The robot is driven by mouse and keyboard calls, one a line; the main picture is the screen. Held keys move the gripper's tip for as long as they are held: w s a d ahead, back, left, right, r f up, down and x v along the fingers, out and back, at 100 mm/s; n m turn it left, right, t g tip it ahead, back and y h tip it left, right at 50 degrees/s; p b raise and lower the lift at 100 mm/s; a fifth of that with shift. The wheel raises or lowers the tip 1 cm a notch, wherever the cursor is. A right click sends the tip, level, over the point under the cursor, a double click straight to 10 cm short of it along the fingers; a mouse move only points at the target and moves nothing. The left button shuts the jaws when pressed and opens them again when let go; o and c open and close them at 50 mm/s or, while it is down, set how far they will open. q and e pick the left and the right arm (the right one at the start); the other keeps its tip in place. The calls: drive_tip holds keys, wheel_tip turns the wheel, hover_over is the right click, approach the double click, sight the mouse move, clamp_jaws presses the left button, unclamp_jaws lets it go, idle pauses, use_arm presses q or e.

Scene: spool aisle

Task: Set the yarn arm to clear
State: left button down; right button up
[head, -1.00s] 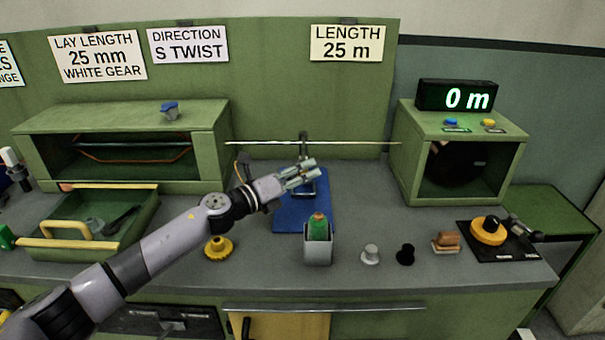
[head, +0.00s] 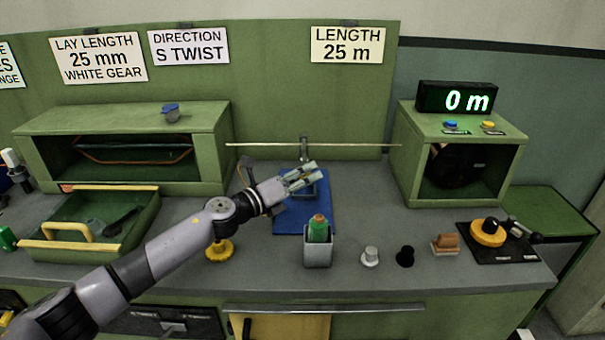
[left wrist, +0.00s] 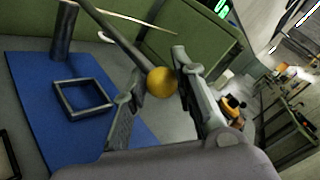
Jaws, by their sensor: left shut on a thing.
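The yarn arm shows in the left wrist view as a thin dark rod (left wrist: 118,38) ending in a yellow ball knob (left wrist: 161,81). My left gripper (head: 309,176) is over the blue mat (head: 290,221) in the head view. In the left wrist view its two fingers (left wrist: 156,84) are shut on the ball knob, one on each side. A grey post (left wrist: 62,30) stands on the mat near a square metal frame (left wrist: 82,97). In the head view my gripper hides the knob and most of the rod. My right gripper is not in view.
A grey cup with a green spool (head: 318,230) stands in front of the mat. A taut line (head: 350,145) runs between the left green housing (head: 210,150) and the right one (head: 403,165). A yellow gear (head: 219,249) lies below my forearm.

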use_arm(q)
drive_tip(key=d+n+t+y+p, duration=0.1)
drive_tip(key=d+t+y+p, duration=0.1)
drive_tip(key=d+p, duration=0.1)
drive_tip(key=d+n+y+p, duration=0.1)
drive_tip(key=shift+w+d+r+n+t, duration=0.2)
drive_tip(key=shift+w+r+n+t, duration=0.1)
drive_tip(key=shift+w+r+t, duration=0.1)
drive_tip(key=c, duration=1.3)
unclamp_jaws()
drive_tip(key=shift+c, duration=0.2)
drive_tip(key=shift+f, duration=0.1)
drive_tip(key=v, duration=1.2)
